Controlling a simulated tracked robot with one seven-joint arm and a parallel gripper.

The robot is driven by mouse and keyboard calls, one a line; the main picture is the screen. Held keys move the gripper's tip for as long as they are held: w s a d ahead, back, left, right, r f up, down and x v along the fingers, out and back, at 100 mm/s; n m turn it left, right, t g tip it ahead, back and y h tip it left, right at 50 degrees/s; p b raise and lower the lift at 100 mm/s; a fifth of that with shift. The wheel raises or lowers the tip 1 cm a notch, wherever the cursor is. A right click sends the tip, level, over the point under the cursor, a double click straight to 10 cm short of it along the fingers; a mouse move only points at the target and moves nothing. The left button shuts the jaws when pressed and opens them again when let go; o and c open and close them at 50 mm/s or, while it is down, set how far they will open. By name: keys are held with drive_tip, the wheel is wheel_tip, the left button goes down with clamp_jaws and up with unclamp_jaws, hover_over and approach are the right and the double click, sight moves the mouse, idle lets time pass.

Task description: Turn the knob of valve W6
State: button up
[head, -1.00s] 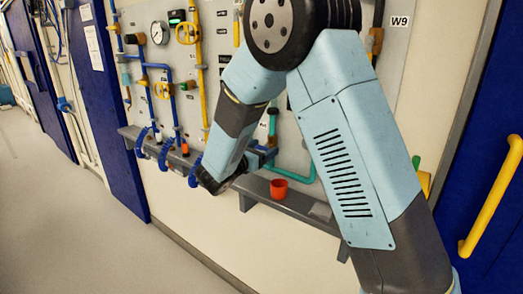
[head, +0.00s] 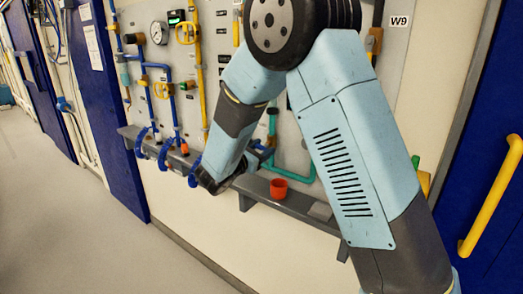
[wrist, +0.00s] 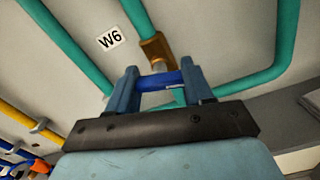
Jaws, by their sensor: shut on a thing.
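The W6 label (wrist: 110,39) is on the grey panel in the wrist view. To its right, a brass valve body (wrist: 157,48) sits on a green pipe. The valve's blue knob (wrist: 161,80) shows as a bar just in front of the brass body. My gripper (wrist: 159,77) is shut on this knob, with one finger at each end of the bar. In the head view my gripper (head: 262,153) is at the panel just above the shelf, mostly hidden behind my arm, and the knob cannot be made out there.
Green pipes (wrist: 275,55) run close on both sides of the valve. A grey shelf (head: 240,187) runs below the panel and holds a red cup (head: 278,188). Yellow and blue pipes with other valves (head: 187,33) are to the left. A blue door with a yellow handle (head: 492,195) is at right.

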drive_tip(key=shift+m, duration=0.4)
drive_tip(key=o, duration=1)
drive_tip(key=shift+o, duration=0.2)
drive_tip(key=v, duration=1.3)
drive_tip(key=shift+s+a, duration=0.25)
drive_tip(key=shift+f, duration=0.1)
